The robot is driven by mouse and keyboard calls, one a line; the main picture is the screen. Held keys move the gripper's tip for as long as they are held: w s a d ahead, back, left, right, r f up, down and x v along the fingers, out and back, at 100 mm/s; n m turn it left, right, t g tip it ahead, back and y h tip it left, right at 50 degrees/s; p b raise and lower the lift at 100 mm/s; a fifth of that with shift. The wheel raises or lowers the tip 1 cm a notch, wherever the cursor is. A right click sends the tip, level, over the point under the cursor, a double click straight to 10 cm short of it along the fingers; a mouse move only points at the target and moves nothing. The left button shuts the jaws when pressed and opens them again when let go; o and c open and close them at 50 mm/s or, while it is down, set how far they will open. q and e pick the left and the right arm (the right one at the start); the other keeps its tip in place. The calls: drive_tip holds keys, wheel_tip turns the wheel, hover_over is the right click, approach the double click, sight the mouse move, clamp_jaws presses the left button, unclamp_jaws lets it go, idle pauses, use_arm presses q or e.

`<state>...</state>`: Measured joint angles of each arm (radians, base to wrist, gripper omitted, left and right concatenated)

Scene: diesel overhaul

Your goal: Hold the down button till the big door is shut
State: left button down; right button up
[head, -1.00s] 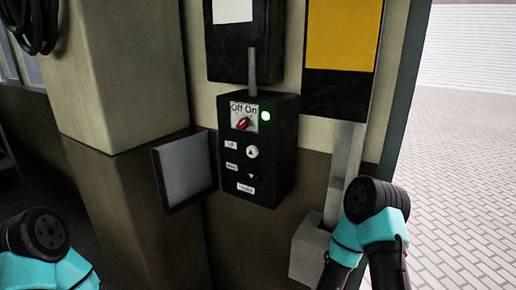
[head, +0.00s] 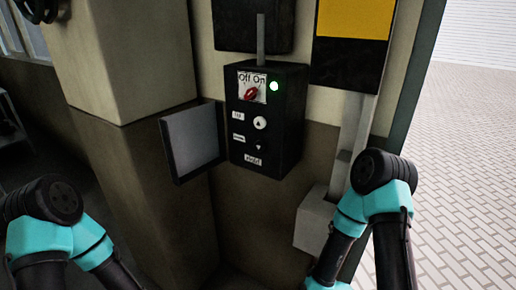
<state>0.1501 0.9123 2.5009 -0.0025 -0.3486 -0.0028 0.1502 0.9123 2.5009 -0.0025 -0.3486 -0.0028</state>
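The black control box (head: 266,118) is on the wall, its cover (head: 193,142) swung open to the left. Its red knob (head: 252,93) sits under an "Off On" label and a green lamp (head: 274,86) is lit. A white up button (head: 260,123) is above a black down button (head: 258,147). The big door (head: 485,35) is a white slatted surface at the upper right; its lower edge meets the paving in view. My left arm is at lower left and my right arm at lower right, both apart from the box. Neither gripper's fingers show.
A grey post with a box (head: 314,219) at its foot stands right of the control box. A yellow and black panel (head: 352,40) hangs above it. A wall pillar (head: 120,60) juts out at left. Brick paving (head: 460,170) lies open at right.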

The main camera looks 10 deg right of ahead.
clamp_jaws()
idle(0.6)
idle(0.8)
